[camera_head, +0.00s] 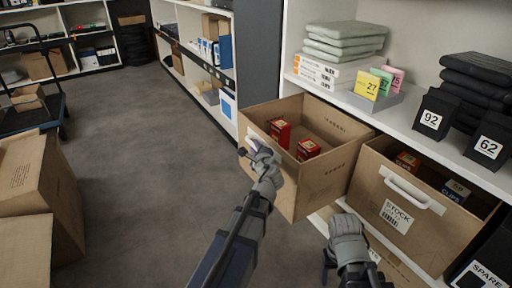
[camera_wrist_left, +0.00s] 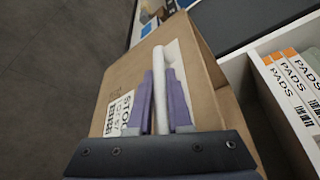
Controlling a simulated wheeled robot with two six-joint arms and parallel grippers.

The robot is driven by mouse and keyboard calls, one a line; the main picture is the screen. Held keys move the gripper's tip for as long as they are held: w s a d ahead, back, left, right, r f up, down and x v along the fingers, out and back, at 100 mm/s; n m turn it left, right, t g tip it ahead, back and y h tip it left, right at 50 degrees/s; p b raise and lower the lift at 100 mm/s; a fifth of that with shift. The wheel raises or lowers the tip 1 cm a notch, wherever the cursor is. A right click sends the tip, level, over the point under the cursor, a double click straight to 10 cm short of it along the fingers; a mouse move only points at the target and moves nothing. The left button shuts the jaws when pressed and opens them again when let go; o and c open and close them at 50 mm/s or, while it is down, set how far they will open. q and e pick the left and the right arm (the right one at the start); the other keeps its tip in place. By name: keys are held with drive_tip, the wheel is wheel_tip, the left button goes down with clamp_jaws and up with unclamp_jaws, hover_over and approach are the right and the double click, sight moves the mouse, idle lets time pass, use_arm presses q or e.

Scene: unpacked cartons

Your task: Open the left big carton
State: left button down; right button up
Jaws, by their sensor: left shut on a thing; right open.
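The left big carton (camera_head: 325,186) is an open-topped brown drawer-like box, pulled out from the shelf, with several red boxes (camera_head: 308,149) inside. My left gripper (camera_head: 254,150) is at its front face, shut on the carton's white handle (camera_wrist_left: 160,85), which stands between the fingers in the left wrist view. The carton front with its stock label (camera_wrist_left: 118,113) also shows there. The right carton (camera_head: 367,203) has a white handle (camera_head: 408,192) and a stock label. My right gripper (camera_head: 328,262) is open in front of and below it, apart from its handle; its fingertips are partly hidden.
Above the cartons, a white shelf (camera_head: 408,120) holds folded cloths (camera_head: 342,38), numbered cards and black numbered boxes (camera_head: 432,118). Brown cartons (camera_head: 30,190) stand at the left, near a dark cart (camera_head: 30,113). The grey floor (camera_head: 140,160) between is clear.

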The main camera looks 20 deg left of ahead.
use_arm(q)
drive_tip(key=c, duration=1.1)
unclamp_jaws()
drive_tip(key=p+v, duration=0.1)
drive_tip(key=v, duration=0.7)
drive_tip(key=shift+p, duration=0.35)
drive_tip(key=shift+f, duration=0.1)
